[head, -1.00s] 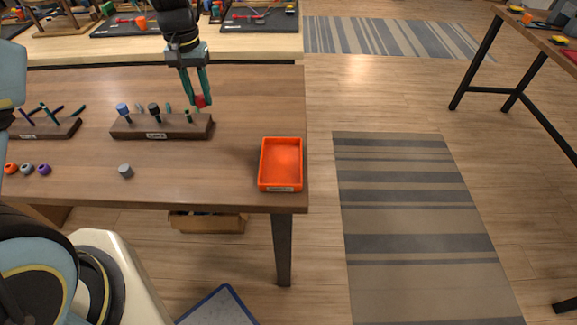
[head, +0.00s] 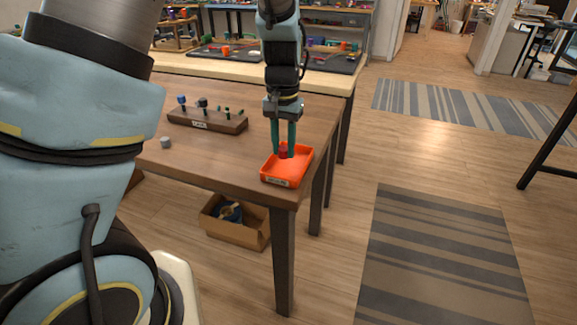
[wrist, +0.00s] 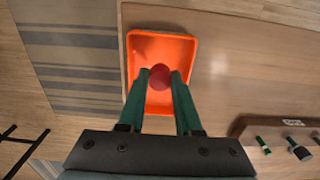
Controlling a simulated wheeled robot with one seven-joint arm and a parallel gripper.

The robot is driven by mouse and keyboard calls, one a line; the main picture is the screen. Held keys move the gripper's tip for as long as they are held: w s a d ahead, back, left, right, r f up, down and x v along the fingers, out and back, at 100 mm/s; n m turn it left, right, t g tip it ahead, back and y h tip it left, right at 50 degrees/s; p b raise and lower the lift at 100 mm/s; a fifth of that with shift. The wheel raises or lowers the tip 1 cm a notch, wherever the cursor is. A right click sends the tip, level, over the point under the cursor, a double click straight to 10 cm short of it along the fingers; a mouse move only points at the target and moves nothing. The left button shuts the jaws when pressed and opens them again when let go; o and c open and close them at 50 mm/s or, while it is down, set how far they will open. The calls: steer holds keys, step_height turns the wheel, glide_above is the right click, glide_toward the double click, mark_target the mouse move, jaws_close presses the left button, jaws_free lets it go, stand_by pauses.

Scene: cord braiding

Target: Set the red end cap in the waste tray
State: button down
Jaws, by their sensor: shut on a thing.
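The red end cap (head: 283,151) is between the green fingertips of my gripper (head: 284,147), which is shut on it. The waste tray (head: 276,178) is a shallow orange tray with a label on its front, at the near right corner of the table. In the wrist view the red end cap (wrist: 159,77) shows between the fingertips over the tray (wrist: 182,45). The cap is inside the tray's outline, toward its middle. I cannot tell whether it touches the tray floor, as the fingers hide part of it.
A wooden peg block (head: 207,121) with several pegs stands on the table left of the tray. A grey cap (head: 165,142) lies at the table's left. The table edge is close to the tray. A cardboard box (head: 235,225) is on the floor below.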

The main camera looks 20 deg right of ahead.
mark_target(284, 173)
steer(key=shift+f, duration=2.65)
steer(key=shift+f, duration=0.15)
steer(key=c, duration=0.6)
jaws_free()
